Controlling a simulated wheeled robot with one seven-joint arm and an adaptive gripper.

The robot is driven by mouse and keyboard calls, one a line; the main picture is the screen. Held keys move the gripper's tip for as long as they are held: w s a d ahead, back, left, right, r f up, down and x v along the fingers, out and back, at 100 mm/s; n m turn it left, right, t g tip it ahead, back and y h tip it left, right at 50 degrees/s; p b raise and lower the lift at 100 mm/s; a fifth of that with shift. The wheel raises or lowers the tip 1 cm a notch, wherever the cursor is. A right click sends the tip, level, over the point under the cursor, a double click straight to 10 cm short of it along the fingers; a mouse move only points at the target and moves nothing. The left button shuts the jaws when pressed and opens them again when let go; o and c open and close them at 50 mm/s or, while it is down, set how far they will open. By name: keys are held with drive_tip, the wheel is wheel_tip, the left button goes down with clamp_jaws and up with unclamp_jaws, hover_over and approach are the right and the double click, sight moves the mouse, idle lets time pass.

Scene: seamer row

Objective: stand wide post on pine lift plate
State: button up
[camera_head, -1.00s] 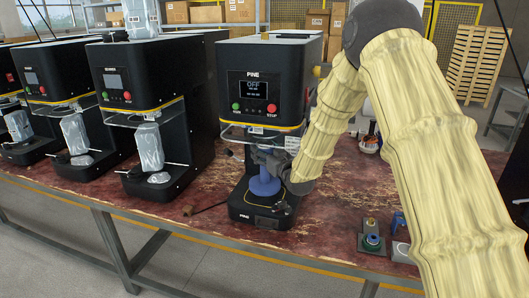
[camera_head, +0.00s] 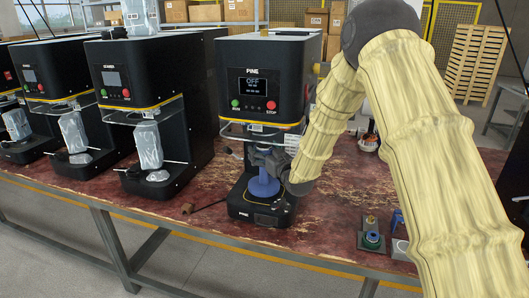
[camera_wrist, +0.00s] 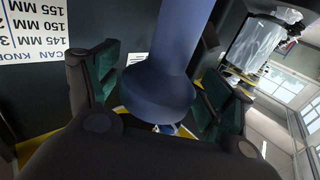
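The wide post (camera_head: 263,186) is blue, with a narrower stem above a broad round foot. It stands upright on the low base of the seamer marked PINE (camera_head: 262,85); the lift plate under the foot is mostly hidden. In the wrist view the post (camera_wrist: 160,95) stands between the two green-padded fingers of my gripper (camera_wrist: 160,88). The fingers are spread, with gaps seen beside the stem; any light contact cannot be told.
A printed can-knob sheet (camera_wrist: 32,35) is close in the wrist view. Other black seamers (camera_head: 140,110) with clear-wrapped parts stand to the left. Bare red-brown bench (camera_head: 330,215) lies between.

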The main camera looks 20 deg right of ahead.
idle(0.3)
drive_tip(key=shift+r+p, duration=0.45)
drive_tip(key=shift+r, duration=0.2)
drive_tip(key=shift+s+d+f, duration=0.1)
drive_tip(key=shift+s, duration=0.25)
drive_tip(key=s+d+b, duration=0.1)
drive_tip(key=s+d, duration=0.1)
drive_tip(key=s, duration=0.9)
drive_tip(key=shift+b, duration=0.4)
